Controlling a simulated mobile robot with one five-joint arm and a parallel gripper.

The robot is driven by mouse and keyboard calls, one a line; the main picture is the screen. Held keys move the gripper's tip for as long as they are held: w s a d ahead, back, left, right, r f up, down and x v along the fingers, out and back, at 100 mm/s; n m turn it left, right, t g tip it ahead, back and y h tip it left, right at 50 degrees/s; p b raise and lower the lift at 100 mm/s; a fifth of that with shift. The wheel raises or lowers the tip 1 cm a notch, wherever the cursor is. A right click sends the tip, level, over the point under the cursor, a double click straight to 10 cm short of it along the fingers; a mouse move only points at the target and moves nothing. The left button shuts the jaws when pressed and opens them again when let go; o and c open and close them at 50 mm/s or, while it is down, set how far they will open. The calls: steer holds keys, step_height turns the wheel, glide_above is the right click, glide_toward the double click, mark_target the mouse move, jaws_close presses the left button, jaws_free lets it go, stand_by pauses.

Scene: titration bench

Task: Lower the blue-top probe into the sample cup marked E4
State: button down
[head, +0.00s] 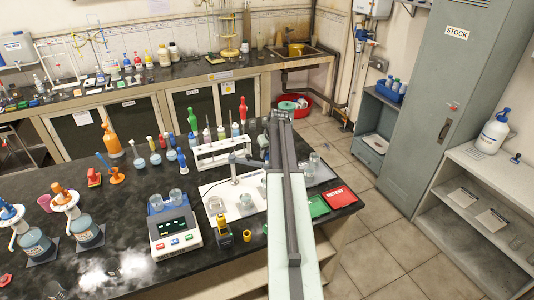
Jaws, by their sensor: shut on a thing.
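My arm (290,210) reaches from the bottom edge over the bench, and its far end is near the test-tube rack. I cannot make out my gripper's jaws or anything in them; the arm hides what is behind it. A white plate (210,187) on the bench carries clear cups, one on the left (215,204) and one nearer the arm (246,201). A dark jointed piece (245,161) extends above the plate beside my arm. More clear cups (314,159) stand right of the arm. No E4 mark is legible, and I cannot pick out the blue-top probe.
A digital instrument (175,237) with two cups on top stands left of the plate. A yellow-and-black device (225,236) stands beside it. A white rack (222,152) and several flasks are behind. Red (340,196) and green (318,207) pads lie on the right near the bench edge.

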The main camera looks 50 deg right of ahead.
step_height(320, 180, down, 2)
steer(key=shift+f+b, duration=0.2)
steer(key=shift+b, duration=0.25)
steer(key=shift+r, duration=0.2)
steer(key=c, duration=1.2)
jaws_free()
steer(key=shift+c, duration=0.2)
steer(key=d+p+v, duration=0.1)
steer(key=p+v, duration=0.6)
steer(key=shift+a+r+p, duration=0.3)
steer(key=shift+a+r, duration=0.1)
steer(key=shift+a, duration=0.15)
steer(key=shift+s, duration=0.1)
